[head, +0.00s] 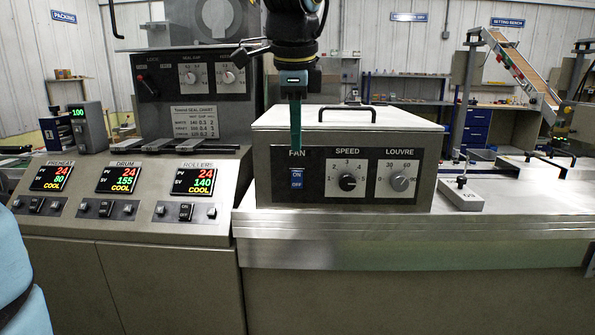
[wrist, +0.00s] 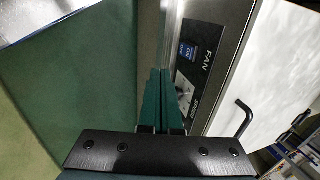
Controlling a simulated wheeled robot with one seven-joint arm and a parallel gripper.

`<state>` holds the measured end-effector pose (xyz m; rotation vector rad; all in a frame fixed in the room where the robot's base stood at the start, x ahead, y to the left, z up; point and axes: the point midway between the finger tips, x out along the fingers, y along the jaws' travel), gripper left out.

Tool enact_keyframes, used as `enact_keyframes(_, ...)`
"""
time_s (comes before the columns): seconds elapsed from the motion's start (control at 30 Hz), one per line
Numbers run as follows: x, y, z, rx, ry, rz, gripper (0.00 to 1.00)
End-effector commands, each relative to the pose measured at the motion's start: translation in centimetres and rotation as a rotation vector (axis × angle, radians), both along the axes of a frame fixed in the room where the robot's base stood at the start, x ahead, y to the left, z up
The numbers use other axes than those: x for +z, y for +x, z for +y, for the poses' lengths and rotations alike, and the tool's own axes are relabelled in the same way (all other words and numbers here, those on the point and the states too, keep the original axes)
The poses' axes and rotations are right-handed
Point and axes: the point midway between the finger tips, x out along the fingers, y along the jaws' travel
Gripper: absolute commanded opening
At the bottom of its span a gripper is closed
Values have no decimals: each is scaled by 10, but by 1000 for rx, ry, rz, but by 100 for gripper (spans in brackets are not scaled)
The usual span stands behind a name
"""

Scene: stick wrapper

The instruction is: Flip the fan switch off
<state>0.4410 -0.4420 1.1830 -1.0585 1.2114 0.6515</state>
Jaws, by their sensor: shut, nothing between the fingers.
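The fan switch (head: 297,179) is a small blue rocker marked ON and OFF, under the FAN label at the left of the control box front (head: 330,196). I cannot tell which side of the rocker is pressed in. It also shows in the wrist view (wrist: 187,52), just beyond the fingertips. My gripper (head: 295,148) points down with its teal fingers together and empty. Its tips are at the height of the FAN label, above the switch and apart from it. In the wrist view the shut fingers (wrist: 160,75) partly cover the panel beside the switch.
The SPEED knob (head: 347,182) and LOUVRE knob (head: 399,180) sit to the right of the switch. A black handle (head: 346,112) stands on the box lid. Another control panel with several displays (head: 122,180) is at the left. The steel bench top (head: 480,228) is clear in front.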

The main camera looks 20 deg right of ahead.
Motion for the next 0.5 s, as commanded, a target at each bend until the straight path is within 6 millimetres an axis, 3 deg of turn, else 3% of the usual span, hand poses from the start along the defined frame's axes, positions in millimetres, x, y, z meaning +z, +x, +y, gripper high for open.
enact_keyframes(0.17,-15,4,-1,-1,3,3,0)
enact_keyframes(0.5,-81,22,-10,-1,4,6,0)
